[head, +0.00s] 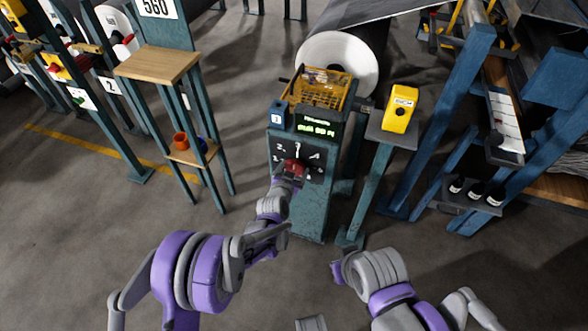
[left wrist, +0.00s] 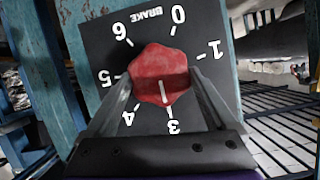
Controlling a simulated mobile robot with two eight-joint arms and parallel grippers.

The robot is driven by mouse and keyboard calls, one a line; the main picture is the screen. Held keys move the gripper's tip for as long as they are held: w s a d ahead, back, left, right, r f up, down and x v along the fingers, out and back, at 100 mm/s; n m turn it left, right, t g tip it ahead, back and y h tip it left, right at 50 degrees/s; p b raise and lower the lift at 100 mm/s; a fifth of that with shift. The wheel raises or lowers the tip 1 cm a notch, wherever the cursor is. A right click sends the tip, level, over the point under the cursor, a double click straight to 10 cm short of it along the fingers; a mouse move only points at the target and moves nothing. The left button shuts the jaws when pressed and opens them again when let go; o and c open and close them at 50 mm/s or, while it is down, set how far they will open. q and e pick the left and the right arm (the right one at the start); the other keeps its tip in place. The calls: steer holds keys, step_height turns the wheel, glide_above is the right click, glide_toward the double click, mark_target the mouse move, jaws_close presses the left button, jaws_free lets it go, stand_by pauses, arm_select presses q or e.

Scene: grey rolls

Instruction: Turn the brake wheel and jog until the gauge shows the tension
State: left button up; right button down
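The red brake wheel (head: 291,168) is on the dark dial plate of the blue cabinet. In the left wrist view the brake wheel (left wrist: 158,68) fills the middle, and its white pointer is at about 3 on the plate marked BRAKE (left wrist: 95,45). My left gripper (left wrist: 163,82) has one finger on each side of the wheel, seemingly touching it. The green-lettered display (head: 317,127) above the dial is too small to read. A yellow box (head: 400,108) with a dark round button stands on a post right of the cabinet. My right gripper (head: 338,272) is low in the head view, its fingers unclear.
A white roll (head: 338,65) is behind the cabinet, near a yellow mesh guard (head: 322,85). A wooden-topped stand (head: 158,64) with an orange cup (head: 180,141) is at left. Blue frames (head: 440,120) crowd the right. The floor at lower left is clear.

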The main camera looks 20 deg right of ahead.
arm_select(q)
steer(key=c, duration=0.6)
steer(key=shift+o, duration=0.2)
steer(key=n+h+b, duration=0.1)
steer(key=b, duration=0.2)
steer(key=shift+a+f+g, duration=0.15)
steer(key=shift+g, duration=0.15)
steer(key=shift+w+n+b, duration=0.1)
steer(key=shift+n+b, duration=0.35)
steer(key=shift+n, duration=0.25)
steer(key=shift+a+n+g+h, duration=0.1)
steer(key=shift+n+g+h, duration=0.4)
steer(key=shift+n+h, duration=0.45)
steer(key=o, duration=1.1)
